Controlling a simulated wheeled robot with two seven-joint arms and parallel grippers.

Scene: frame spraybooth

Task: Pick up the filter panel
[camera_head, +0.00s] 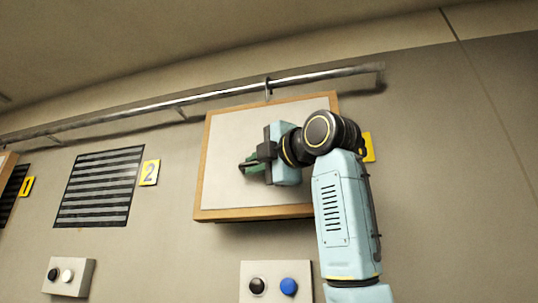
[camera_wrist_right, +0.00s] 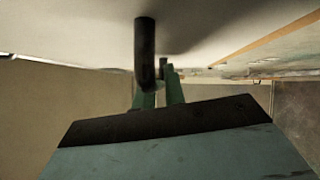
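The filter panel (camera_head: 225,135) is a pale sheet in a wooden frame, mounted on the wall under a metal rail. A second view of its pale face (camera_wrist_right: 70,25) fills the top of the right wrist view. A dark bent handle (camera_wrist_right: 146,45) sticks out from that face. My right gripper (camera_head: 246,165) is in front of the panel's middle. Its green fingers (camera_wrist_right: 160,92) are a little apart, with the handle's bend right at them. Whether they grip the handle cannot be told. My left gripper is out of view.
A metal rail (camera_head: 210,95) runs along the wall above. To the left are a dark slatted vent (camera_head: 98,187) and a yellow "2" sign (camera_head: 149,172). Button boxes (camera_head: 83,276) (camera_head: 273,270) sit below. Another yellow sign (camera_head: 369,147) is right of the panel.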

